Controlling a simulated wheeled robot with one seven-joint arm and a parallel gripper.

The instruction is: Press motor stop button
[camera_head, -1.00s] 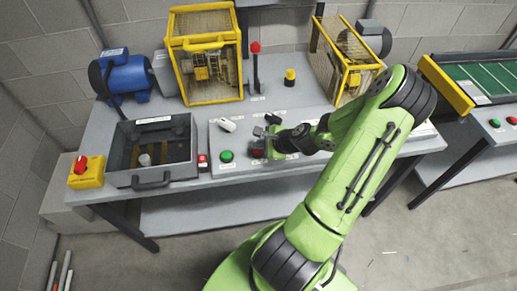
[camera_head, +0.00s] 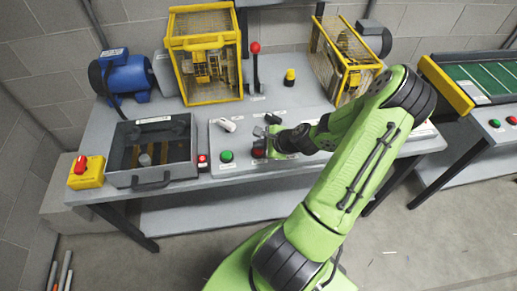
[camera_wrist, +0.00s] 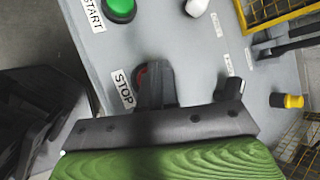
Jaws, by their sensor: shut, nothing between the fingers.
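The red stop button (camera_head: 258,153) sits on the grey panel, right of the green start button (camera_head: 227,156). In the wrist view the stop button (camera_wrist: 140,76) shows beside the "STOP" label (camera_wrist: 123,88), partly hidden by my fingers. The green button (camera_wrist: 119,9) is at the top, by the "START" label. My gripper (camera_head: 268,137) is shut and empty, pointing down at the panel beside the red button. Its fingertips (camera_wrist: 154,66) overlap the button's right side in the wrist view. I cannot tell whether they touch it.
A white switch (camera_head: 227,125) and a lever with a red knob (camera_head: 255,70) stand nearby. A small red-topped switch (camera_head: 202,161), an open grey box (camera_head: 180,175) and a yellow emergency stop (camera_head: 86,172) lie left. Yellow cages (camera_head: 205,52) stand behind. A yellow-black knob (camera_head: 290,77) is at the back.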

